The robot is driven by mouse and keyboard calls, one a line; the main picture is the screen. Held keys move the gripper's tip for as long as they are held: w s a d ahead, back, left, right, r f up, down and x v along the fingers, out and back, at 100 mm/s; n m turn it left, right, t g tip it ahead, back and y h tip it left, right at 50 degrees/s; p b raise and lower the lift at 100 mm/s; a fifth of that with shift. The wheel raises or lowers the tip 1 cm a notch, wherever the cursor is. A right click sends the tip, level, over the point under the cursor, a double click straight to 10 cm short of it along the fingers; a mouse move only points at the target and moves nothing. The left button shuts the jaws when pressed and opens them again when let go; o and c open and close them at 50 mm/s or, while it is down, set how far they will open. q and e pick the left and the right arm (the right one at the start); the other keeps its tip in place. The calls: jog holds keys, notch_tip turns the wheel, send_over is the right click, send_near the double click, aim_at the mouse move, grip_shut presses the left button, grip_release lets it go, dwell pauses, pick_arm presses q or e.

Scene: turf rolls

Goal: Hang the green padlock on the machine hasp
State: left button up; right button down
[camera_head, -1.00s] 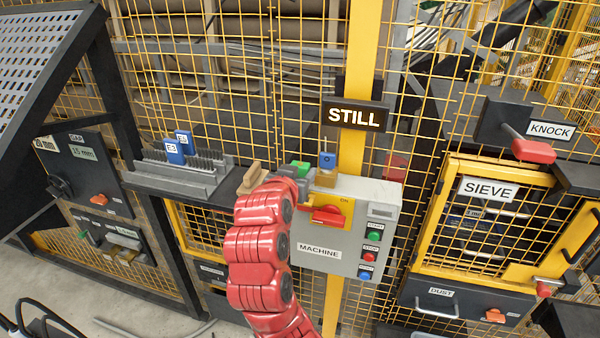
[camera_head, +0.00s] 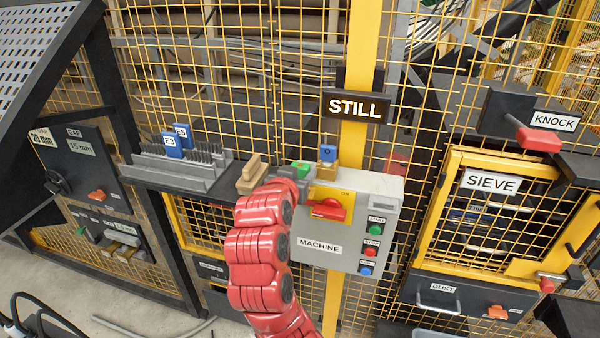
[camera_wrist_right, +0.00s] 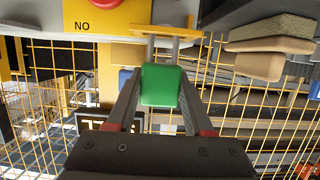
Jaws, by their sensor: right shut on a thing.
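The green padlock (camera_head: 300,169) is between the fingers of my right gripper (camera_head: 304,178), at the upper left corner of the grey machine box (camera_head: 340,260). In the right wrist view the green padlock body (camera_wrist_right: 161,85) sits between the two fingers of my shut right gripper (camera_wrist_right: 160,88). Beyond it are grey metal bars (camera_wrist_right: 166,31) in front of a yellow plate (camera_wrist_right: 150,14); which bar is shackle and which is hasp, I cannot tell. Whether the shackle is through the hasp, I cannot tell. My left gripper is not in view.
A red switch handle (camera_head: 328,209) is on the box beside the gripper. A blue piece (camera_head: 327,152) stands on a tan block behind the box top. A wooden block (camera_head: 252,174) and a grey rack (camera_head: 180,172) with blue tags lie on the left shelf. Yellow mesh stands behind.

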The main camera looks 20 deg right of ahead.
jog(key=shift+f+b, duration=1.1)
jog(key=shift+f, duration=0.3)
jog(key=shift+c, duration=1)
grip_release()
jog(key=b+v, duration=0.1)
jog(key=v, duration=1.6)
jog(key=shift+r+b, duration=0.25)
jog(key=shift+b, duration=0.05)
jog(key=shift+s+a, duration=0.1)
jog(key=shift+s, duration=0.05)
